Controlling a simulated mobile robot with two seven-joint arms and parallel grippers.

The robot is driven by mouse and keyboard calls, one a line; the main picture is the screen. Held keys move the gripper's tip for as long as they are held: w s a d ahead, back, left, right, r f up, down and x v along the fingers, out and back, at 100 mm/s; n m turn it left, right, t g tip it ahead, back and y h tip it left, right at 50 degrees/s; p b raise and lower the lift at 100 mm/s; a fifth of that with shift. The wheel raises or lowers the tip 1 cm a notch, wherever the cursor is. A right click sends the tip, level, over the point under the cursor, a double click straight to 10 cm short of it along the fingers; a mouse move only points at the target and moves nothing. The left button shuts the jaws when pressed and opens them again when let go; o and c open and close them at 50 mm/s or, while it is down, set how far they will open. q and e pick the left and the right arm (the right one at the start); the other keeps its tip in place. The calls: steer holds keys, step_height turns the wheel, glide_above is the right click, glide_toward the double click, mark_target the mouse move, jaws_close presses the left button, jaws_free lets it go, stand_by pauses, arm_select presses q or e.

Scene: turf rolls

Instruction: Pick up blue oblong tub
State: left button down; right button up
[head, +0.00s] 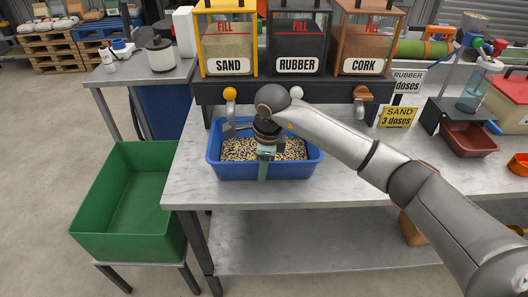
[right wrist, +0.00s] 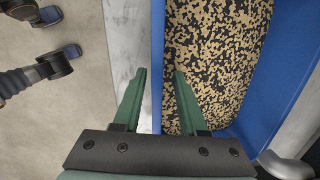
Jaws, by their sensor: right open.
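The blue oblong tub (head: 222,166) stands on the grey table near its front edge and holds tan and black speckled granules. Its blue wall also shows in the right wrist view (right wrist: 157,60). My right gripper (head: 264,170) reaches down at the tub's front wall. In the right wrist view my right gripper (right wrist: 158,75) is open, with one green finger outside the wall and the other inside, over the granules. I cannot tell whether either finger touches the wall. My left gripper does not show.
A green bin (head: 125,215) stands at the left, below table height. Hoppers marked sand (head: 228,45), rubber (head: 297,45) and cork (head: 368,45) stand behind the tub. A brown-red tray (head: 468,139) sits at the right. The tabletop left of the tub is clear.

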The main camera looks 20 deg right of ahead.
steer(key=shift+w+f, duration=0.1)
steer(key=shift+f, duration=0.35)
steer(key=shift+c, duration=0.3)
jaws_close()
steer(key=shift+a+r, duration=0.1)
stand_by(0.8)
